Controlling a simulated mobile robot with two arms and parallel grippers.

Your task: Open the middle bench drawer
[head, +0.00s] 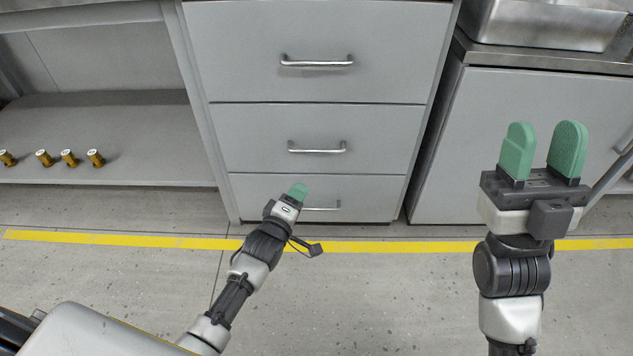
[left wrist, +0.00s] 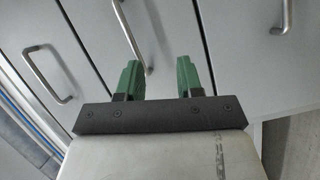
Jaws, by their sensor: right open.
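The middle drawer (head: 250,140) of the grey bench is shut, with its front flush between the drawers above and below. Its silver bar handle (head: 317,150) is horizontal in the head view. My left gripper (head: 298,190) is in front of the drawers, appearing just below and left of this handle. In the left wrist view its two green fingers (left wrist: 160,80) stand apart with nothing between them, and a bar handle (left wrist: 130,40) shows beyond the left finger. My right gripper (head: 543,150) is open and empty, off to the right of the drawers.
The top drawer (head: 230,50) and bottom drawer (head: 250,190) are shut too. Several brass fittings (head: 69,158) stand on the open shelf at left. A grey cabinet (head: 500,110) with a metal basin (head: 545,25) is at right. The floor with a yellow line (head: 400,246) is clear.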

